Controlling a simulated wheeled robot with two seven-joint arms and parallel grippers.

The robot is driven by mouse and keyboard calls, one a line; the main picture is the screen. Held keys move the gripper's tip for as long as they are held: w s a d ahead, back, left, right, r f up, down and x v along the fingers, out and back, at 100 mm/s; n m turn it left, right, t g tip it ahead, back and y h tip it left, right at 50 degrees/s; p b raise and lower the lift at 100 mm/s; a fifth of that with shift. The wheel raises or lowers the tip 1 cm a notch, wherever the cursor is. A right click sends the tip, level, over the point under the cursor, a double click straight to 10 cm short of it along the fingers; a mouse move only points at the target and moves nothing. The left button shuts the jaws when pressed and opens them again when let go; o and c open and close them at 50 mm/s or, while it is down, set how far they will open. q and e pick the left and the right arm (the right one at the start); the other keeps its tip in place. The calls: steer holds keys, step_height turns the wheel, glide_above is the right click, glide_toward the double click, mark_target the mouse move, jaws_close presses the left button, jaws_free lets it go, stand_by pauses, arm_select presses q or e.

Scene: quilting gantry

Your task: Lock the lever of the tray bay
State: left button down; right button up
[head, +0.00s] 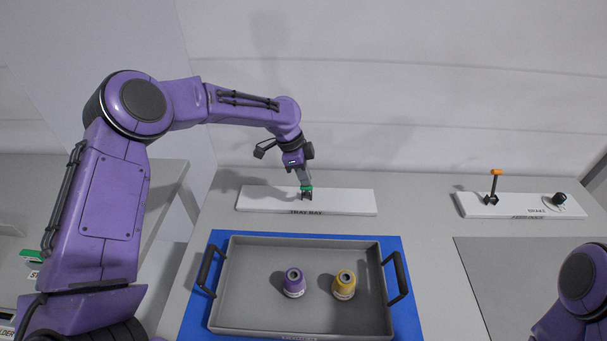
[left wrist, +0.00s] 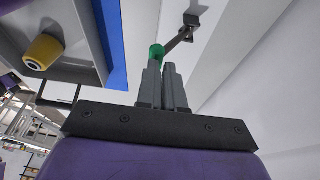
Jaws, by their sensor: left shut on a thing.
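The tray bay lever is a dark bar with a green handle (head: 306,188), on a white panel (head: 345,202) labelled "TRAY BAY" behind the tray. In the left wrist view the green handle (left wrist: 156,53) shows at the fingertips, and the lever's dark bar (left wrist: 178,39) runs up right to its pivot block. My left gripper (head: 305,182) reaches down from above and is shut on the handle. In the left wrist view its fingers (left wrist: 162,75) hide part of the handle. My right gripper is out of view; only part of that arm shows at lower right.
A grey tray (head: 232,285) with dark side handles sits on a blue mat (head: 196,300), holding a purple spool (head: 294,283) and a yellow spool (head: 344,284). A second white panel (head: 525,207) at right carries an orange-tipped lever (head: 495,185) and a black knob (head: 559,199).

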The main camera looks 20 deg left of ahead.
arm_select(q)
steer(key=w+p+v, duration=0.1)
steer(key=p+v, duration=0.8)
steer(key=v, duration=0.4)
steer(key=shift+w+r, duration=0.35)
steer(key=shift+r, duration=0.05)
